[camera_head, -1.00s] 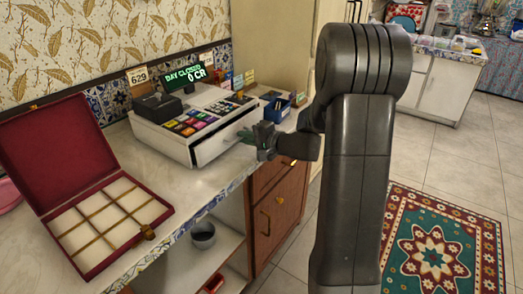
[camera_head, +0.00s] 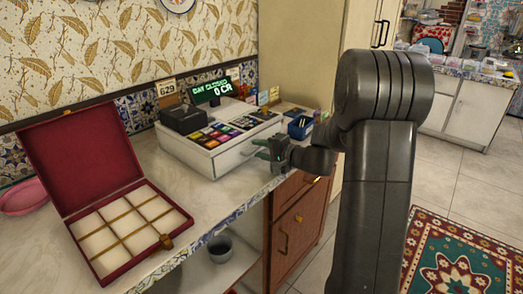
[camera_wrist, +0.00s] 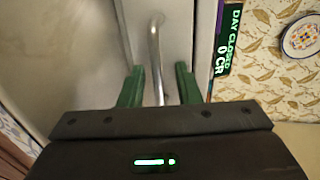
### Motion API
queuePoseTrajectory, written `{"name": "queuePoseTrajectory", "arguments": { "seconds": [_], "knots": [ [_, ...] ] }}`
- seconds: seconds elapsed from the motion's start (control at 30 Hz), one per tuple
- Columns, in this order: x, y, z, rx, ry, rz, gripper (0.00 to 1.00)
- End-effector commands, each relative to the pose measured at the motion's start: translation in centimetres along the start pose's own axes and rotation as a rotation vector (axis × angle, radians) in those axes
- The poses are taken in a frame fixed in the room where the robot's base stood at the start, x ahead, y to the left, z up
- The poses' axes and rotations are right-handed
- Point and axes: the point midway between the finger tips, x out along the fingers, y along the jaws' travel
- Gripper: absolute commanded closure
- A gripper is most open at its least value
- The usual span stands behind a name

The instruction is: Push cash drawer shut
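The white cash register (camera_head: 215,135) stands on the counter, its display reading "DAY CLOSED 0 CR". The white cash drawer (camera_head: 228,158) faces my gripper, and I cannot tell whether any gap is left behind its front. My gripper (camera_head: 264,148) is at the right part of that front. In the wrist view, my gripper (camera_wrist: 158,88) has its two green fingers apart, one on each side of the drawer's metal bar handle (camera_wrist: 154,50). The fingers are not closed on the handle. Whether the fingertips touch the drawer front is unclear.
An open red compartment box (camera_head: 125,225) lies on the counter (camera_head: 205,205) at the left. A blue holder (camera_head: 300,128) stands right of the register. A wooden cabinet (camera_head: 290,230) is under the counter edge. Tiled floor and a patterned rug (camera_head: 455,260) lie to the right.

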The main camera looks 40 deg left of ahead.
Motion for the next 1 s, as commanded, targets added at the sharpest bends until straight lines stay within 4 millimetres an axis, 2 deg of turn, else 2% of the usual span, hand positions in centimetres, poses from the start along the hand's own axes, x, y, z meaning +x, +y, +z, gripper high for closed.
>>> {"name": "queuePoseTrajectory", "arguments": {
  "seconds": [0.17,0.27,0.7,0.83,1.0],
  "knots": [
    [-0.5,0.1,0.0,0.0,0.001,0.001,0.7],
    [-1.6,0.0,-0.1,0.0,0.002,0.0,0.7],
    [-11.1,0.0,-0.1,0.001,0.003,-0.001,0.7],
    [-12.8,0.0,0.0,0.0,0.002,-0.001,0.7],
    [-13.7,0.0,0.0,0.0,0.0,0.0,0.7]
  ]
}}
